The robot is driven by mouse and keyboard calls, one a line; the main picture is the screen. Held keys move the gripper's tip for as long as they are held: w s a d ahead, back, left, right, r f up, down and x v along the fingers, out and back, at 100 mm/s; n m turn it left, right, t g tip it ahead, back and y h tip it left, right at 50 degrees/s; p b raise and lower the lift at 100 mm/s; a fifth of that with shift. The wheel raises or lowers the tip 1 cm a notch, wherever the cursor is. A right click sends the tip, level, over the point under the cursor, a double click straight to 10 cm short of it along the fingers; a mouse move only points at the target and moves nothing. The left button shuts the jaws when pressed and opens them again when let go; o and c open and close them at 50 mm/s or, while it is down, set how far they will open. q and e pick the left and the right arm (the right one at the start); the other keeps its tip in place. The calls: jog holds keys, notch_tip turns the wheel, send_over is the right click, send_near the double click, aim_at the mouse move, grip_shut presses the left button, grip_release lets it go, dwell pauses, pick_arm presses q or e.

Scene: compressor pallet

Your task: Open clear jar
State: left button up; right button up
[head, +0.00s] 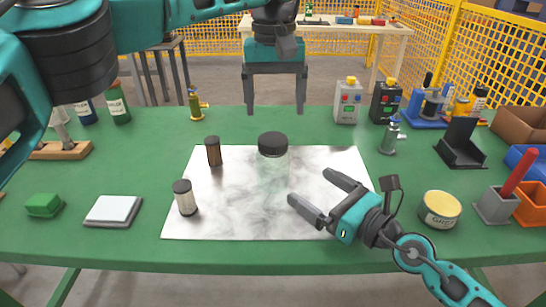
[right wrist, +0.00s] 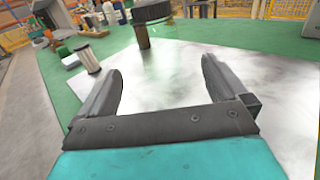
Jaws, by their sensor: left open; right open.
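The clear jar (head: 273,170) stands upright on the pale marbled sheet, with its black lid (head: 272,143) on. The lid also shows at the top of the right wrist view (right wrist: 152,11). My left gripper (head: 276,110) is open and empty, its fingers pointing down, above the jar in the head view; its distance from the lid is hard to tell. My right gripper (head: 309,186) is open and empty, low over the sheet to the jar's lower right. Its fingers point toward the jar and do not touch it. Both fingers show in the right wrist view (right wrist: 160,75).
A brown jar (head: 213,152) and a small dark-lidded jar (head: 186,200) stand left of the clear jar on the sheet (head: 235,222). A yellow tin (head: 440,209) is right of my right gripper. Bottles and grey cans (head: 347,105) line the green table's back.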

aim_at(271, 161)
pick_arm(q)
jog(key=shift+w+a+r, duration=0.2)
jog(key=shift+w, duration=0.1)
pick_arm(e)
jog(key=shift+w+a+f, duration=0.1)
jog(key=shift+a, duration=0.1)
pick_arm(q)
jog(key=shift+s, duration=0.1)
pick_arm(e)
jog(key=shift+w+a, duration=0.2)
jog(key=shift+a, duration=0.05)
pick_arm(q)
jog(key=shift+s, duration=0.15)
pick_arm(e)
jog(key=x, duration=1.1)
jog(key=shift+w+a, duration=0.25)
grip_shut()
pick_arm(q)
jog(key=shift+f, duration=0.1)
jog(key=shift+f, duration=3.9)
jog(key=shift+c, duration=0.4)
